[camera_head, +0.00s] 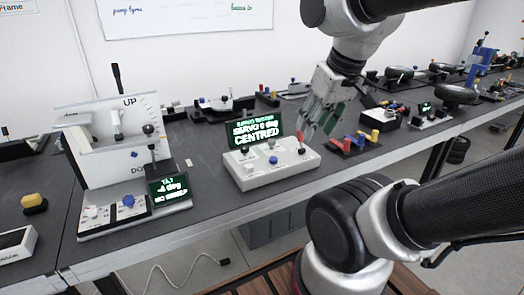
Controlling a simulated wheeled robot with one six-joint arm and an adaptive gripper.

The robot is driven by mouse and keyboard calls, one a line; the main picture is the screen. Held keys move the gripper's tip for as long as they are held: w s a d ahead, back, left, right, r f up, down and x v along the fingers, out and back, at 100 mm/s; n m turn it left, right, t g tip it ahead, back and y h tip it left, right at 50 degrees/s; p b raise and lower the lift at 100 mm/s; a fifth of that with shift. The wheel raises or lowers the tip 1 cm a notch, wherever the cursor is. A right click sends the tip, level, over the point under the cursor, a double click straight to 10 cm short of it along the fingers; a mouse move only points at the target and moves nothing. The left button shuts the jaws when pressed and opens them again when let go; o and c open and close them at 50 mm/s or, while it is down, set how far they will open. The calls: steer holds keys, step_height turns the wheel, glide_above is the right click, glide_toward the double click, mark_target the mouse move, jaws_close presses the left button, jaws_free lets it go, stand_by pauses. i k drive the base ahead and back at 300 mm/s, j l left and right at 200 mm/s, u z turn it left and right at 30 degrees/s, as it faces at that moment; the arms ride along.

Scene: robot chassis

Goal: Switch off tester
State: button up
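The tester is most likely the light grey box (268,175) in the middle of the bench, with knobs and a small lever on its top. Its green-lit display (254,129) stands upright behind and reads "SERVO 0 deg CENTRED". A small red-tipped lever (301,143) rises at the right end of the box. My gripper (318,130) points down from the upper right, just above and beside this lever. I cannot tell whether it touches the lever. The gap between its fingers is too small and unclear to judge, and nothing clearly held shows.
A white tilt stand (108,130) with its own display (169,189) and knobs is left of the tester. Red, yellow and blue parts (353,141) lie right of the tester. A yellow button (34,201) is at the far left. Bare bench shows in front of the tester.

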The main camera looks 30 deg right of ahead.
mark_target(300, 135)
steer(key=z, duration=0.8)
steer(key=i+l+u, duration=0.2)
steer(key=i+l, duration=0.2)
steer(key=i, duration=0.1)
